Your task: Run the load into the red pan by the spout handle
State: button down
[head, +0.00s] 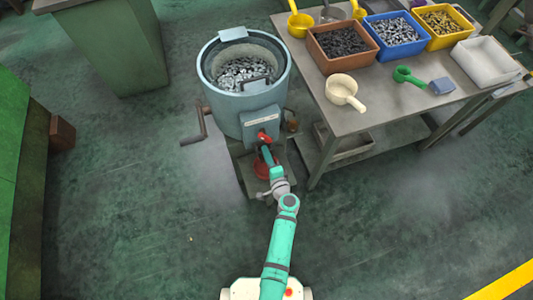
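A blue-grey drum (235,115) stands on a low base and holds a load of small silvery metal pieces (243,73). A labelled box (261,121) is on its front. A small red part, which looks like the spout handle (264,136), shows below that box. Below it, the red pan (263,170) is partly hidden by my arm. My gripper (264,147) reaches up to the red handle part, over the pan. Its fingers are too small and covered to tell whether they are open, shut or touching the handle.
A crank (198,130) sticks out left of the drum. A steel table (385,110) at right carries brown (330,64), blue (385,53) and yellow (455,43) bins, a white tray (485,80) and scoops. Green cabinets stand at left. The front floor is open.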

jog(key=s, duration=0.1)
jog(key=s+d, duration=0.1)
jog(key=s, duration=0.1)
jog(key=shift+s+d, duration=0.1)
jog(key=shift+d, duration=0.25)
jog(key=c, duration=2.2)
grip_release()
jog(key=shift+o, duration=0.2)
jog(key=v, duration=1.1)
jog(key=shift+d, duration=0.2)
